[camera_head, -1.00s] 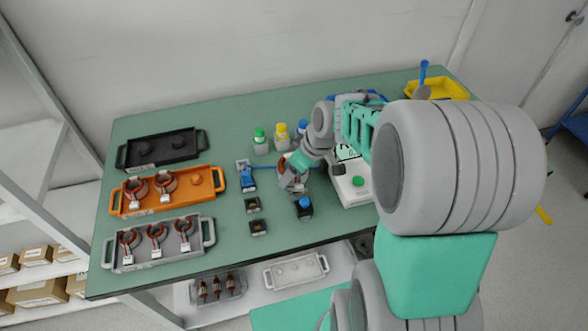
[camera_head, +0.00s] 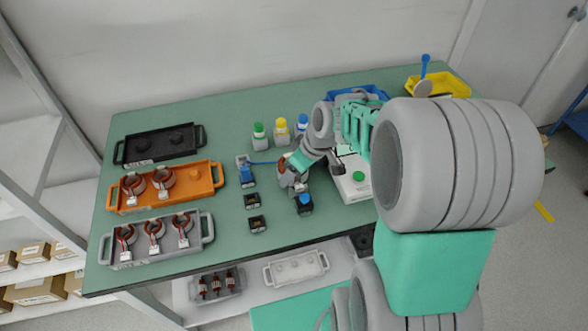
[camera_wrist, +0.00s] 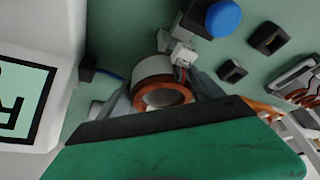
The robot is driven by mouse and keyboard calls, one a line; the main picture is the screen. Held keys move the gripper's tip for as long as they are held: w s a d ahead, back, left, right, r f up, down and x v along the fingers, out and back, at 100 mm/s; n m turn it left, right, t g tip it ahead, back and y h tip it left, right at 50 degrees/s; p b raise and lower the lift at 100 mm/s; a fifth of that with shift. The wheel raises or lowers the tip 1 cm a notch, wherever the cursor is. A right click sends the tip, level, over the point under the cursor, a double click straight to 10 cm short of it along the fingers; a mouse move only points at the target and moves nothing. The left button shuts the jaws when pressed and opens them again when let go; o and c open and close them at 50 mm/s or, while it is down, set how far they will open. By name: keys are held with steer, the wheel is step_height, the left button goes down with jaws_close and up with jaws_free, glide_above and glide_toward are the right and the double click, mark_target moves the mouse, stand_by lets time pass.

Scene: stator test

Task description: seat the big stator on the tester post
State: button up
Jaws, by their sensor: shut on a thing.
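A big stator (camera_wrist: 152,68) with a pale grey outer ring, copper windings and a white connector is in the wrist view. My gripper (camera_wrist: 163,92) is shut on it, with one grey finger on each side of the ring. In the head view my gripper (camera_head: 292,178) is low over the table, left of the white tester box (camera_head: 354,183), and mostly covers the stator, whose copper (camera_head: 283,162) just shows. The tester post cannot be made out; the stator and gripper may hide it. I cannot tell whether the stator touches anything below.
A blue button on a black box (camera_head: 304,201) stands close in front of my gripper. Small black blocks (camera_head: 257,223) and a blue device (camera_head: 246,173) are to the left. Bottles (camera_head: 281,133) stand behind. Orange (camera_head: 206,184) and grey (camera_head: 207,229) trays hold stators.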

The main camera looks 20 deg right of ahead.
steer(key=shift+w+f, duration=0.1)
steer(key=shift+f+b, duration=0.35)
steer(key=shift+b, duration=0.1)
steer(key=shift+f, duration=0.25)
steer(key=o, duration=2.1)
steer(key=shift+f, duration=0.1)
steer(key=v, duration=0.8)
